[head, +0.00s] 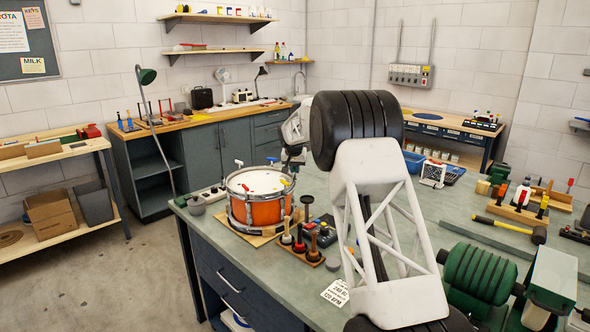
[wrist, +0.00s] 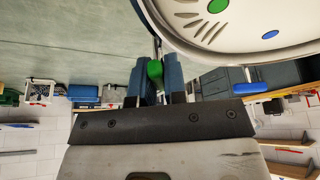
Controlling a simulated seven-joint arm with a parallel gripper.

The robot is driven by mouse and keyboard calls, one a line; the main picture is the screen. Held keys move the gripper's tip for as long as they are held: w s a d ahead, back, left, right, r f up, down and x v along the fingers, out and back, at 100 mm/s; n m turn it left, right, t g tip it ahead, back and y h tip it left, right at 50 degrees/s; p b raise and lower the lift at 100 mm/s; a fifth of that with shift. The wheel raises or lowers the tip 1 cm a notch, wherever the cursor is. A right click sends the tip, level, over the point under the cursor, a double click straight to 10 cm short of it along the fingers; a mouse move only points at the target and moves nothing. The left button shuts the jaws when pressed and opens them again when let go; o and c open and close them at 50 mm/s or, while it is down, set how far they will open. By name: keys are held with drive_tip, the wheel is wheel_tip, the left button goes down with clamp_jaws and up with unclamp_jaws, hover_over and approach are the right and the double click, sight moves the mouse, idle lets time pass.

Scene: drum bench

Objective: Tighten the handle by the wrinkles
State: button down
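The drum (head: 258,212) has an orange shell and a pale head, and stands on the bench. In the wrist view its head (wrist: 235,40) fills the upper right. Several short dark wrinkles (wrist: 187,17) lie on it beside a green dot (wrist: 217,5). A green handle (wrist: 155,70) stands at the rim near these wrinkles. My gripper (wrist: 158,75) has its two blue-grey fingers close on either side of the green handle, apparently shut on it. A blue handle (wrist: 251,89) sits farther along the rim, by a blue dot (wrist: 270,35).
A wooden rack with dark-handled tools (head: 300,248) stands right in front of the drum. A blue tray (head: 447,174) and a hammer (head: 538,235) lie farther right. My arm hides part of the bench.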

drive_tip(key=shift+m, duration=0.3)
drive_tip(key=m+h, duration=0.1)
drive_tip(key=m, duration=0.2)
drive_tip(key=shift+m+h, duration=0.4)
drive_tip(key=shift+m+g+h, duration=0.6)
drive_tip(key=shift+m+g, duration=0.2)
drive_tip(key=shift+m, duration=1.4)
drive_tip(key=c, duration=1.2)
unclamp_jaws()
drive_tip(key=shift+o, duration=0.2)
drive_tip(key=shift+r, duration=0.15)
drive_tip(key=v, duration=0.7)
drive_tip(key=shift+a+r, duration=0.2)
